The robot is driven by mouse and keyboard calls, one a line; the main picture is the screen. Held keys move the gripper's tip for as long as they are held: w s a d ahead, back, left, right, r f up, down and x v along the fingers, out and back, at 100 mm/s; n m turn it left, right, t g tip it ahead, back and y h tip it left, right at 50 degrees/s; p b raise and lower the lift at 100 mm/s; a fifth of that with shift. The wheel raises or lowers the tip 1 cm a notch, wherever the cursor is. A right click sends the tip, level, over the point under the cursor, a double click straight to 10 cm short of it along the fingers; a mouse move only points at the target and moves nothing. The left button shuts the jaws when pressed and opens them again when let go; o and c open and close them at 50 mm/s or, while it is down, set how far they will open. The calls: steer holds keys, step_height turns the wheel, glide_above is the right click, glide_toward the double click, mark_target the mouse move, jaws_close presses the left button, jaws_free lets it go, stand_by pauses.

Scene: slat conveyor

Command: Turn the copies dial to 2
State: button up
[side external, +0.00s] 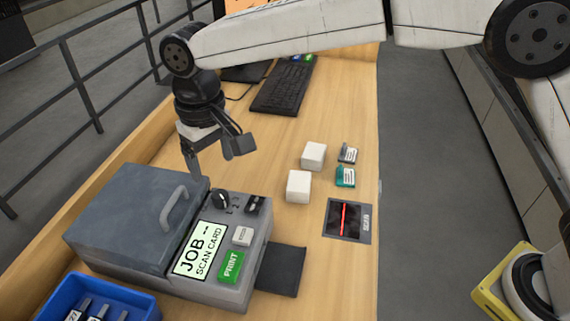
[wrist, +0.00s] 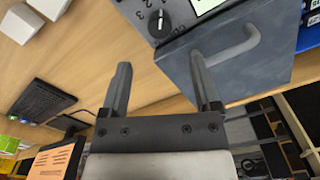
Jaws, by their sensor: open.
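The copies dial (side external: 221,199) is a small black round knob on the grey panel of the printing machine (side external: 238,212), with small numerals beside it. In the wrist view the dial (wrist: 159,24) shows at the top with a pale pointer mark; I cannot tell surely which number it points at. My gripper (side external: 218,161) points down above the machine's far edge, near the dial but apart from it. In the wrist view my gripper (wrist: 160,66) has its two fingers wide apart with nothing between them, the dial lying beyond the tips.
A grey lid with a raised handle (side external: 174,207) is beside the dial. The panel has a screen (side external: 198,250) reading "JOB -- SCAN CARD" and a green PRINT button (side external: 231,265). White blocks (side external: 299,186), cards (side external: 346,177), a scanner (side external: 346,221) and a keyboard (side external: 283,87) are on the table.

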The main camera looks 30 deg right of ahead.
mark_target(219, 193)
steer(key=shift+f, duration=0.1)
steer(key=shift+f, duration=3.8)
jaws_close()
